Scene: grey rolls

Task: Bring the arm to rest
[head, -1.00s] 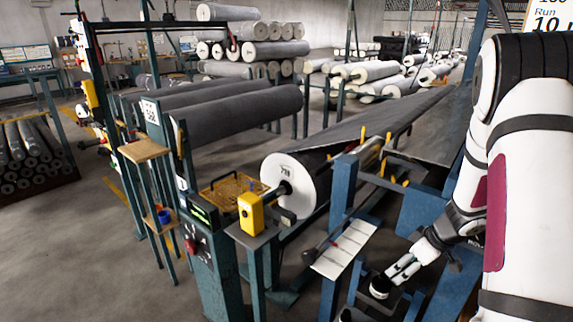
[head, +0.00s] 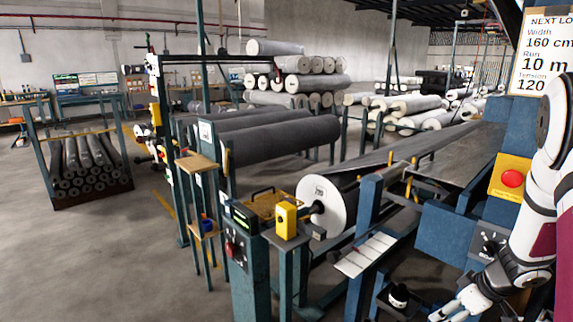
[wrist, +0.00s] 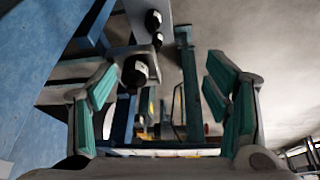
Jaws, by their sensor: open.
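My gripper (head: 455,308) is at the lower right of the head view, low beside the blue machine frame, with its fingers pointing left and down. In the wrist view my gripper (wrist: 162,100) shows its two teal-padded fingers wide apart. Nothing is held between them. A dark round object with a white top (wrist: 137,70) shows beyond the left finger, apart from it as far as I can tell. In the head view a black and white round object (head: 398,296) sits on a shelf just left of my gripper.
A blue machine frame (head: 447,234) with a yellow box and red button (head: 511,178) stands close to my arm. Open floor (head: 110,265) lies at far left.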

